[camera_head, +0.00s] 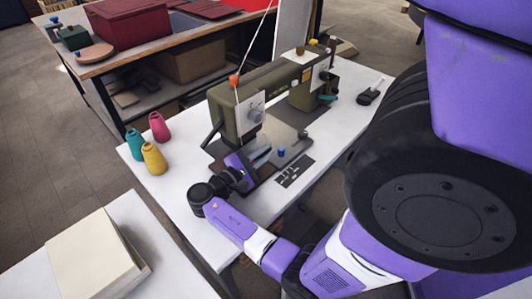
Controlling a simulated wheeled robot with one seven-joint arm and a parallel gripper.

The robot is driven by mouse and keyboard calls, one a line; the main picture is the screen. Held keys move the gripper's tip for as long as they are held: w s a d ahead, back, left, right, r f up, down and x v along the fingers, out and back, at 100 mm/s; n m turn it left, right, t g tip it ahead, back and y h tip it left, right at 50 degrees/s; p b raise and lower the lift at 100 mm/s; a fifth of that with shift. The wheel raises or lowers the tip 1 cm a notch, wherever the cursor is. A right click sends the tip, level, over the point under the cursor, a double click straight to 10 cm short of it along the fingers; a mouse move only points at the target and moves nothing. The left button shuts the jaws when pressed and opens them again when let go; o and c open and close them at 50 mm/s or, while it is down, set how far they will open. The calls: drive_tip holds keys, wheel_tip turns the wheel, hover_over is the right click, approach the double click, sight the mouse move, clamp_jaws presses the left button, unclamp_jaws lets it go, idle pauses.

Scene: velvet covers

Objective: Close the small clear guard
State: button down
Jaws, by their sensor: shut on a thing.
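An olive-green sewing machine (268,88) stands on the white table. My gripper (261,157) reaches in from the front, low under the machine's left-hand head, just above the metal bed plate. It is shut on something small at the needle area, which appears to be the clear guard. The guard's own outline is too small and see-through to make out, so its angle cannot be told.
Pink (159,127), teal (137,144) and yellow (154,158) thread cones stand left of the machine. A dark hand tool (370,95) lies at the right. A thread rises from the machine's top.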

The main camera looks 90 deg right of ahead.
drive_tip(key=shift+s+f, duration=0.15)
drive_tip(key=shift+f, duration=0.15)
drive_tip(key=c, duration=1.5)
unclamp_jaws()
drive_tip(key=shift+a, duration=0.1)
drive_tip(key=shift+r, duration=0.1)
drive_tip(key=b+v, duration=0.1)
drive_tip(key=v, duration=0.7)
